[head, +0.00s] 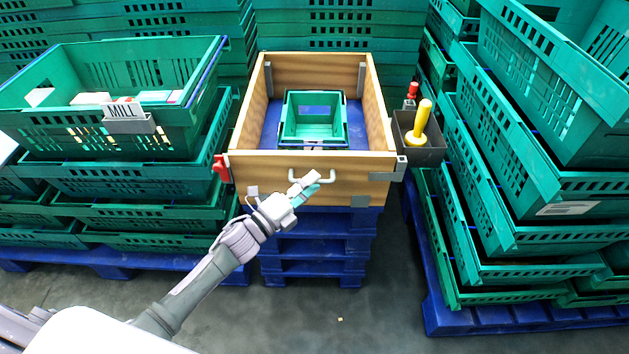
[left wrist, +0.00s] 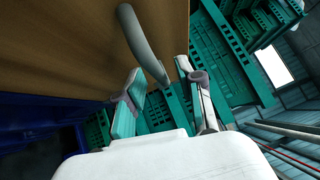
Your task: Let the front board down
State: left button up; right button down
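The front board (head: 270,180) of the wooden box stands upright, with a pale bar handle (head: 325,180) at its middle. My left gripper (head: 305,184) is in front of the board at the handle. In the left wrist view the gripper (left wrist: 160,78) has its fingers apart, and the grey handle (left wrist: 143,42) reaches between the fingertips. I cannot tell whether they touch it. A red latch (head: 220,168) sits at the board's left end and a grey metal fitting (head: 400,167) at its right end. My right gripper is not in view.
The box stands on stacked blue pallets (head: 315,245) and holds a green crate (head: 288,118). A dark holder (head: 430,153) with a yellow-handled tool (head: 421,120) hangs at right. Green crate stacks flank both sides, one labelled MILL (head: 122,110). Floor (head: 330,320) in front is mostly clear.

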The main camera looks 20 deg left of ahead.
pick_arm(q)
jog(key=shift+x, duration=0.8)
grip_shut()
